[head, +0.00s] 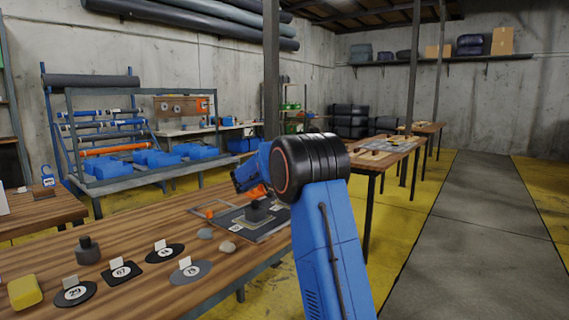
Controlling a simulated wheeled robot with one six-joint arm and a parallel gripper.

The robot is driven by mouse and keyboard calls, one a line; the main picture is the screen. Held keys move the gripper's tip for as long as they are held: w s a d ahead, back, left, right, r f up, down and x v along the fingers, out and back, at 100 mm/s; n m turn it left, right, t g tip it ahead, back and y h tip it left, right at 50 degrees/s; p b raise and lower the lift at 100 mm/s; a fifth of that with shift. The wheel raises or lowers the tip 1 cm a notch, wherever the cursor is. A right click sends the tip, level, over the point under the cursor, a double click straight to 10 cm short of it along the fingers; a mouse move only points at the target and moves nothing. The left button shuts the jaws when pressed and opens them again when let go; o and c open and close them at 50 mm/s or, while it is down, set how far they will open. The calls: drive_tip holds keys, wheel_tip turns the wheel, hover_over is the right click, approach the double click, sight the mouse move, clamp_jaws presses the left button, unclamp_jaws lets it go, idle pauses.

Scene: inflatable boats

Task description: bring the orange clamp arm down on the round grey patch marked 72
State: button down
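A grey rounded patch (204,268) lies on the near wooden workbench; its number is too small to read surely. Dark patches lie around it: one round (88,297), one squarish (136,274) and one oval (178,251). A dark plate (273,229) with a grey block on it lies at the bench's right end. An orange bar (207,213) shows at its left edge, and more orange (258,191) shows beside my gripper (244,190). Which of these is the clamp arm I cannot tell. My gripper is above the plate, partly hidden by my arm, its fingers unclear.
Blue bins (110,167) stand on a rack behind. Another table (385,155) stands at the back right. The grey aisle (480,225) on the right is clear.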

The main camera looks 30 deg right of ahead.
drive_tip(key=shift+s+f, duration=0.15)
drive_tip(key=shift+f, duration=0.2)
drive_tip(key=c, duration=1.5)
unclamp_jaws()
wheel_tip(320, 180, up, 10)
drive_tip(key=shift+r, duration=0.1)
